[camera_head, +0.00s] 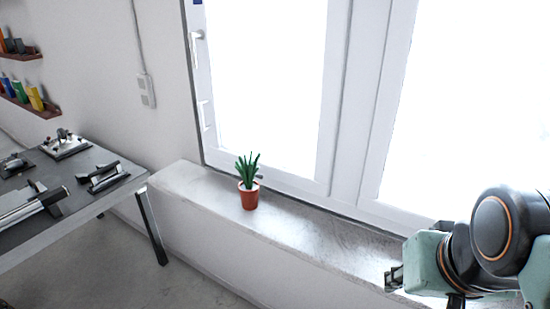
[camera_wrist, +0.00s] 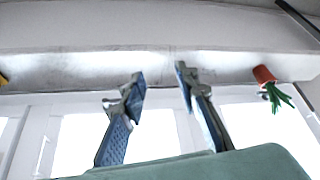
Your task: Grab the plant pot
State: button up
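The plant pot (camera_head: 249,196) is a small red-brown pot with a spiky green plant (camera_head: 248,168) in it. It stands upright on the grey window sill, left of centre in the head view. In the wrist view, which looks upside down, the pot (camera_wrist: 263,74) shows at the right with its leaves pointing down. My gripper (camera_head: 391,279) is at the lower right of the head view, well apart from the pot. In the wrist view my gripper (camera_wrist: 160,80) has its two fingers spread, with nothing between them.
The window sill (camera_head: 310,235) is clear between the pot and my arm. A window (camera_head: 270,90) with a white frame rises behind it. A grey table (camera_head: 85,195) with metal tools stands at the left. Wall shelves (camera_head: 30,100) hold small coloured items. A yellow object (camera_wrist: 3,79) shows at the wrist view's left edge.

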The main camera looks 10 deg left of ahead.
aim_at(249, 188)
jog(key=u, duration=0.95)
